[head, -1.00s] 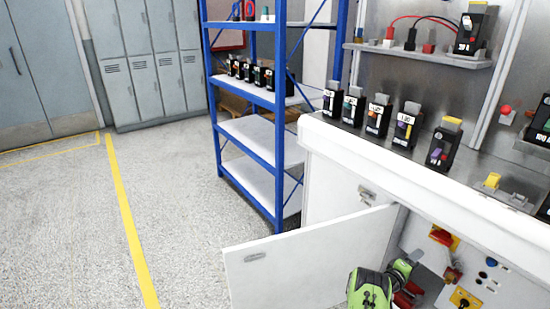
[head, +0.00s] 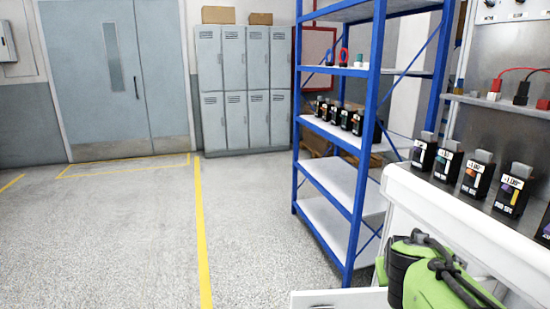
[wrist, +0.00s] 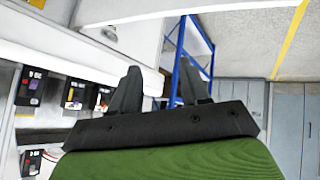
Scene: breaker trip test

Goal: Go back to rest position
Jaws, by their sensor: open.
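My gripper (wrist: 160,88) shows in the wrist view with its two dark fingers spread apart and nothing between them. In the head view my green and black arm (head: 440,285) is at the bottom right, in front of the white bench (head: 445,215); the fingertips cannot be made out there. Several black breakers, such as this one (head: 476,174), stand in a row on the bench top. Breakers also show at the left of the wrist view (wrist: 75,95), apart from the fingers.
A blue shelf rack (head: 361,200) with breakers on it stands left of the bench. Grey lockers (head: 240,90) and double doors (head: 115,75) are at the back. The floor (head: 110,235) at left is clear.

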